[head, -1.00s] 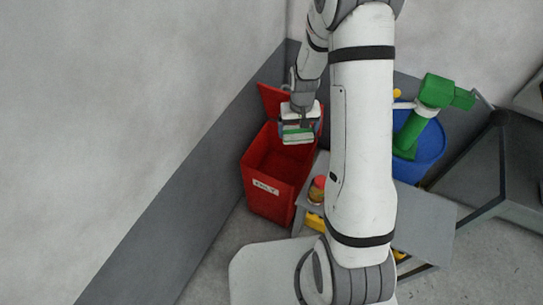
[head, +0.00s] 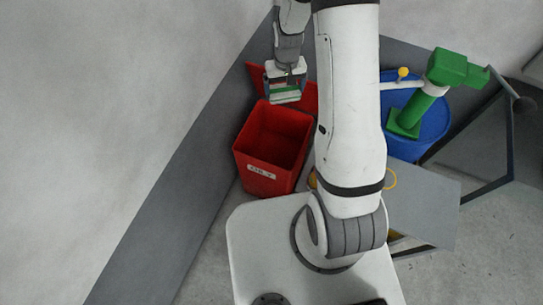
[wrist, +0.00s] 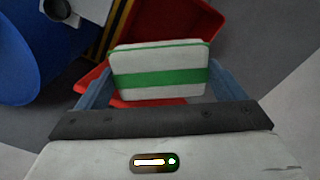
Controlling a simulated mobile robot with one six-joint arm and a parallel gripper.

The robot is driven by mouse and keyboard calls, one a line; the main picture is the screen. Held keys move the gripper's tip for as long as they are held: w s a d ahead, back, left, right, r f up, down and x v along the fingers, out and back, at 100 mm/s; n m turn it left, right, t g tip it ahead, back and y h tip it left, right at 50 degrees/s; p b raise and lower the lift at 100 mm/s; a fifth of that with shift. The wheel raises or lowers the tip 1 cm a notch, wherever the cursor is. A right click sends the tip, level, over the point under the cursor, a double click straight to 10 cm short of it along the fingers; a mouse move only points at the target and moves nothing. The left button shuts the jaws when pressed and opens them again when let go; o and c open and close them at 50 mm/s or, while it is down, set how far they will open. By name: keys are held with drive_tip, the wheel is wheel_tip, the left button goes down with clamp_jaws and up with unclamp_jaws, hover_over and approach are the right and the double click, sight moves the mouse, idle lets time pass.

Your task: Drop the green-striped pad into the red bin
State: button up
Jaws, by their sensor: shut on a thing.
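The green-striped pad (wrist: 160,72) is a white block with a green band across it, held between the two fingers in the wrist view. My gripper (head: 284,95) is shut on it, and in the head view the pad shows as a small pale and green shape at the fingertips. The red bin (head: 258,174) stands open below, with a white label on its front and its lid tilted back. In the head view my gripper appears at the bin's back edge, over the lid; its height cannot be told. Red parts of the bin also show behind the pad in the wrist view (wrist: 188,22).
A blue drum (head: 434,130) with a green pump (head: 416,108) stands right of my arm. A grey table (head: 425,190) is in front of it, partly hidden by my arm. A grey-banded wall (head: 185,165) runs along the bin's left side.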

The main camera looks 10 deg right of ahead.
drive_tip(key=w+f+n+b, duration=0.1)
drive_tip(key=w+f+b, duration=0.2)
drive_tip(key=f+b, duration=0.9)
drive_tip(key=w+f+n+b, duration=0.1)
drive_tip(key=w+f+b, duration=0.2)
drive_tip(key=f+b, duration=0.9)
wheel_tip(320, 180, down, 9)
drive_tip(key=shift+w+f, duration=0.1)
drive_tip(key=shift+w, duration=0.25)
drive_tip(key=o, duration=0.8)
drive_tip(key=shift+c, duration=0.2)
wheel_tip(320, 180, up, 8)
